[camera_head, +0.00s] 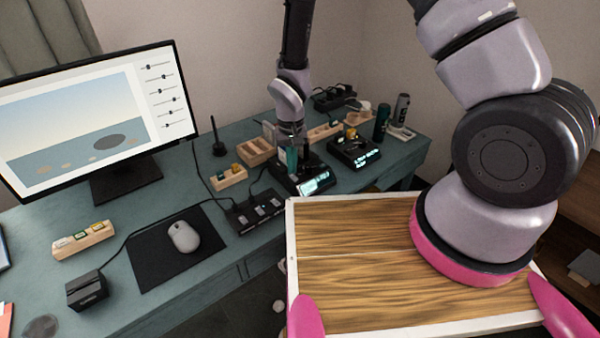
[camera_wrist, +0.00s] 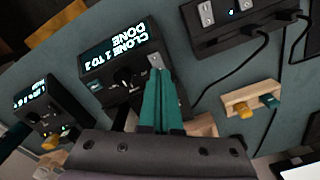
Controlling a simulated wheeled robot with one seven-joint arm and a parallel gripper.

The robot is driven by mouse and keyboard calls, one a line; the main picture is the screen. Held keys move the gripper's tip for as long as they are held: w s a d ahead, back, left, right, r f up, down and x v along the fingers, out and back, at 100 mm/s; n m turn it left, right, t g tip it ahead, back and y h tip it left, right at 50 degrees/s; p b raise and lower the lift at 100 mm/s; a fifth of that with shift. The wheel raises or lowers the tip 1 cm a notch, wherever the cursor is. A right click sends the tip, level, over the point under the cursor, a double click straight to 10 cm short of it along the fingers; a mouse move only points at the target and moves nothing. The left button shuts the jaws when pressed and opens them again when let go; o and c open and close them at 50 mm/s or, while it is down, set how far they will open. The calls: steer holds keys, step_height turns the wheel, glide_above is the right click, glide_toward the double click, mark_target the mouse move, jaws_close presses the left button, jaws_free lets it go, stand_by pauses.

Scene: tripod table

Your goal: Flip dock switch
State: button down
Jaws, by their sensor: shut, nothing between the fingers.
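A black dock (camera_wrist: 112,68) with a lit display reading "CLONE 1 TO 2 DONE" lies just ahead of my gripper in the wrist view; it also stands on the desk in the head view (camera_head: 322,185). A small pale switch (camera_wrist: 155,61) sits at the dock's end beside the display. My gripper (camera_wrist: 158,82) is shut and empty, its teal fingertips at or very close to that switch. I cannot tell whether they touch. In the head view my gripper (camera_head: 292,166) points down over the dock and hides part of it.
A second black dock (camera_head: 356,152) with a lit display stands to the right. A black switched power strip (camera_head: 258,212) with cables lies to the left. Wooden holders (camera_head: 254,152) stand behind. The mouse pad (camera_head: 150,262), mouse (camera_head: 184,237) and monitor (camera_head: 90,120) are farther left.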

steer(key=shift+f, duration=0.65)
steer(key=shift+r, duration=3.5)
